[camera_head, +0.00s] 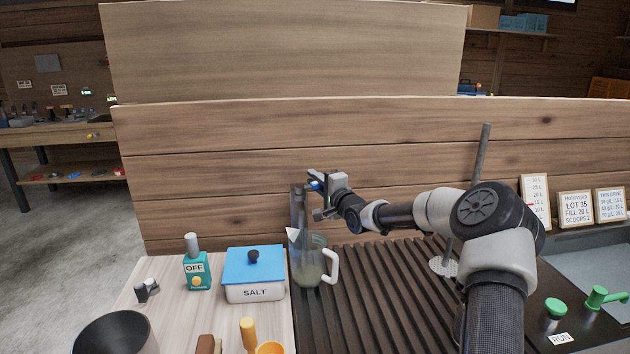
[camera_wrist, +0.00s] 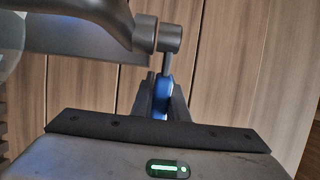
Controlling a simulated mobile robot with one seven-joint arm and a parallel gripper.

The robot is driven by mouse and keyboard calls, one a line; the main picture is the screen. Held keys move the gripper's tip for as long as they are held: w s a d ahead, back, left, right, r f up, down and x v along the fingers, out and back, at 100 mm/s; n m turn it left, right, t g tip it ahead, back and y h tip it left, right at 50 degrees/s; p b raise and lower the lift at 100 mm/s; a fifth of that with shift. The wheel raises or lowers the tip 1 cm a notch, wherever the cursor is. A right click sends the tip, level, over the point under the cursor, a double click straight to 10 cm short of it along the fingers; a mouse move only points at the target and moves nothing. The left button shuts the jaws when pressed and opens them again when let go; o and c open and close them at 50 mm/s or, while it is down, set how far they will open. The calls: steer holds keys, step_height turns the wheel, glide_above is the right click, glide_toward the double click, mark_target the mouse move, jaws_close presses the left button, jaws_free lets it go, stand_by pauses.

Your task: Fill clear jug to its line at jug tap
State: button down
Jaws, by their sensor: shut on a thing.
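The clear jug (camera_head: 310,264) stands upright on the dark ribbed drainboard (camera_head: 385,300), its white handle to the right. The grey jug tap (camera_head: 299,208) rises behind and above it; its pipe also shows large in the wrist view (camera_wrist: 90,35). My gripper (camera_head: 318,183) is at the top of the tap, shut on the tap's blue lever (camera_wrist: 162,98), which sits between the jaws in the wrist view. The jug's lower part looks greyish, but I cannot make out the water level, the fill line or a stream.
A blue-lidded salt box (camera_head: 255,291), a teal bottle marked OFF (camera_head: 197,271) and a dark pot (camera_head: 117,335) stand left of the drainboard. A thin post (camera_head: 480,160) stands behind my arm. Number cards (camera_head: 575,207), a green tap (camera_head: 603,297) and a sink are right.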

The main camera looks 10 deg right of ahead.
steer(key=c, duration=1.7)
jaws_free()
steer(key=shift+s, duration=0.1)
steer(key=p+v, duration=0.1)
steer(key=v, duration=1.6)
steer(key=shift+s, duration=0.15)
